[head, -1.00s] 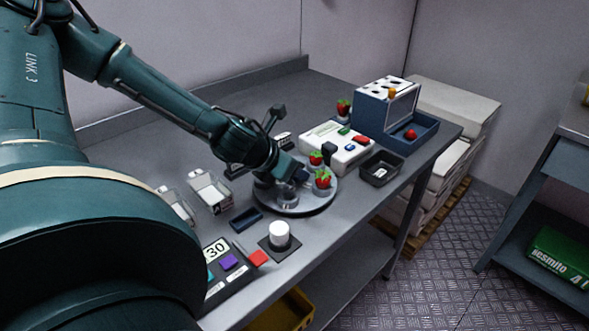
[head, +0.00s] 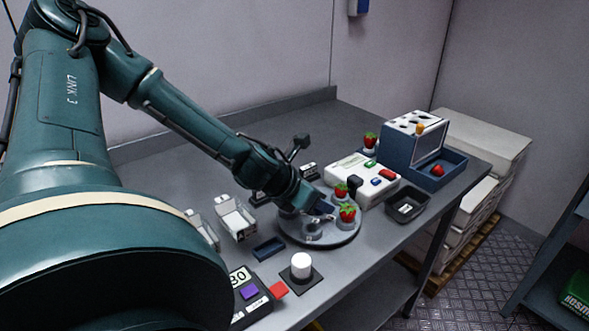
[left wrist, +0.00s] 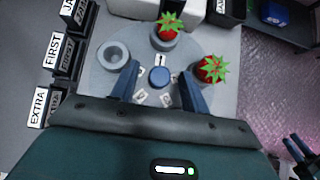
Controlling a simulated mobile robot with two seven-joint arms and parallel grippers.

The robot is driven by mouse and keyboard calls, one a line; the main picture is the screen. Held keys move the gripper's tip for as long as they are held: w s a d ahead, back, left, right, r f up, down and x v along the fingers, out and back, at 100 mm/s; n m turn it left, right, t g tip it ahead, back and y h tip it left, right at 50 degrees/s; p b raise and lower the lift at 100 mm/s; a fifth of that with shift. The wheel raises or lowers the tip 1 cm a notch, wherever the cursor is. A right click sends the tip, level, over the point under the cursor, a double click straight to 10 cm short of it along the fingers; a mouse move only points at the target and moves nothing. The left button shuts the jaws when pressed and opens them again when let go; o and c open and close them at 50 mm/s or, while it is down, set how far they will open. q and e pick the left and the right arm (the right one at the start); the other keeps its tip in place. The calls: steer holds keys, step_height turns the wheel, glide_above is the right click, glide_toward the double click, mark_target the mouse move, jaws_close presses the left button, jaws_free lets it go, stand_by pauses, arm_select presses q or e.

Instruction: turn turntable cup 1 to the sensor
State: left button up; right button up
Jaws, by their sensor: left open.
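The turntable is a round grey disc (head: 330,236) on the bench, with small number labels around a blue centre knob (left wrist: 159,76). In the left wrist view, one cup with a strawberry (left wrist: 167,32) is at the top, beside the label reading 1. Another strawberry cup (left wrist: 210,70) is at the right, and an empty cup (left wrist: 114,55) is at the upper left. My left gripper (left wrist: 159,88) is open over the disc, its fingers on either side of the knob. Contact cannot be told. In the head view my left gripper (head: 318,208) partly hides the disc.
A white box with coloured buttons (head: 350,167) stands behind the disc, with a dark tray (head: 408,204) to its right. A blue rack (head: 400,150) is farther back. Labelled bins (head: 236,217), a small blue tray (head: 268,248) and a white knob (head: 301,265) lie nearby.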

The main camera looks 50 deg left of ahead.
arm_select(q)
steer(key=p+v, duration=0.2)
steer(key=v, duration=0.9)
steer(key=shift+s+r, duration=0.15)
steer(key=shift+s, duration=0.05)
steer(key=shift+r, duration=0.1)
